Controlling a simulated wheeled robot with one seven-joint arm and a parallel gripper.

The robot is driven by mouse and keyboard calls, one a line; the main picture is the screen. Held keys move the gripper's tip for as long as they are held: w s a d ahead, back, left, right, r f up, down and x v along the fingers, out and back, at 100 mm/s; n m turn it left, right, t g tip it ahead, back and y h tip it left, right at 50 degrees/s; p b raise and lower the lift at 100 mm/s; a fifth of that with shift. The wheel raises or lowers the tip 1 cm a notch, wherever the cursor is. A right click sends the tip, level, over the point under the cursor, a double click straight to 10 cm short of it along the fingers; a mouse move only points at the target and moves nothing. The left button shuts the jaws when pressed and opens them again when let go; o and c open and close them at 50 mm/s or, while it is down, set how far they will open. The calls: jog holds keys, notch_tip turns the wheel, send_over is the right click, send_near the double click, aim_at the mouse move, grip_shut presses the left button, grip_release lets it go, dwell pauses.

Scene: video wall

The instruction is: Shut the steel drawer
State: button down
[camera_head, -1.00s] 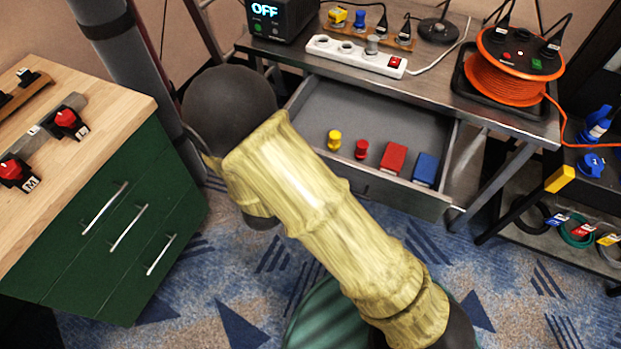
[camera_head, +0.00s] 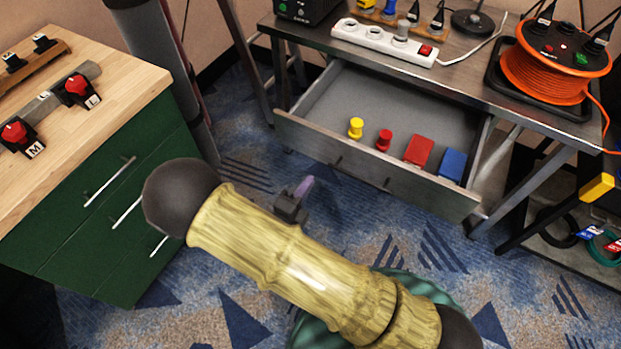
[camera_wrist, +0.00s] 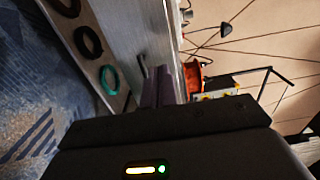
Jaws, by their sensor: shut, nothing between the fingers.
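The steel drawer (camera_head: 352,170) stands open under the steel table in the head view, its front panel facing me. Inside it lie a yellow knob (camera_head: 355,128), a red knob (camera_head: 383,140), a red block (camera_head: 418,151) and a blue block (camera_head: 452,164). My gripper (camera_head: 304,186) shows partly behind my arm, just in front of and below the drawer front's left part. Contact with the drawer cannot be told. In the wrist view my gripper's purple fingers (camera_wrist: 158,86) are together and empty, beside a grey steel surface (camera_wrist: 135,35).
The steel table (camera_head: 470,75) carries a power strip (camera_head: 385,42) and an orange cable reel (camera_head: 553,70). A green cabinet (camera_head: 100,205) with a wooden top stands left. Carpet is open before the drawer.

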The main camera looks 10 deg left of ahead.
aim_at(334, 144)
jog(key=x, duration=1.2)
jog(key=shift+w, duration=0.1)
